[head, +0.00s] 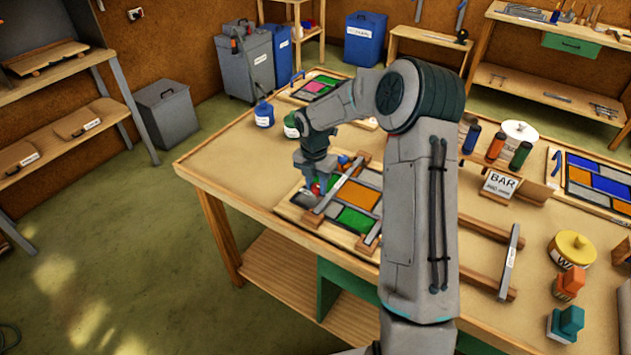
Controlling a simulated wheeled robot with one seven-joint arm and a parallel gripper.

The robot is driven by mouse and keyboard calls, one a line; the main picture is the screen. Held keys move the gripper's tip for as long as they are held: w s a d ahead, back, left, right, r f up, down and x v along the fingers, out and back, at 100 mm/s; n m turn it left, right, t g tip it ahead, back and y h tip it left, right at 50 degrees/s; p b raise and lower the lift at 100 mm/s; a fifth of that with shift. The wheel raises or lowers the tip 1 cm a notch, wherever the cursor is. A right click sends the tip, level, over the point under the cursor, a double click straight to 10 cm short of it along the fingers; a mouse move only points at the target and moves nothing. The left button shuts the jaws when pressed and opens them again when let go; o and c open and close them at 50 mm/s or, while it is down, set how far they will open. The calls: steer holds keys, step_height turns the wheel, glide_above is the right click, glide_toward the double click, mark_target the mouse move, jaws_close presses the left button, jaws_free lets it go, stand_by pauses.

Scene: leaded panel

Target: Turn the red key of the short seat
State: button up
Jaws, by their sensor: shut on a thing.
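My gripper (311,186) points down at the left edge of a leaded panel (352,216) on the bench. It is shut on a small red piece, apparently the red key (317,188), which is mostly hidden by the fingers. A grey bar (338,186) with a white label lies across the panel just right of the gripper. I cannot tell which seat is the short one or how far the key is turned.
My arm hides the panel's right side. A second bar (372,233) stands at the panel's near edge. Bottles (264,114) stand behind the panel. A BAR sign (499,184), a wooden rack with a bar (514,248) and a yellow-lidded tin (572,249) are on the right.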

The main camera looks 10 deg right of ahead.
mark_target(314, 185)
steer(key=shift+n, duration=0.4)
steer(key=o, duration=1)
steer(key=shift+c, duration=0.2)
step_height(314, 185, up, 14)
steer(key=b, duration=0.1)
steer(key=shift+w+a, duration=0.2)
steer(key=shift+a, duration=0.1)
steer(key=shift+f, duration=0.1)
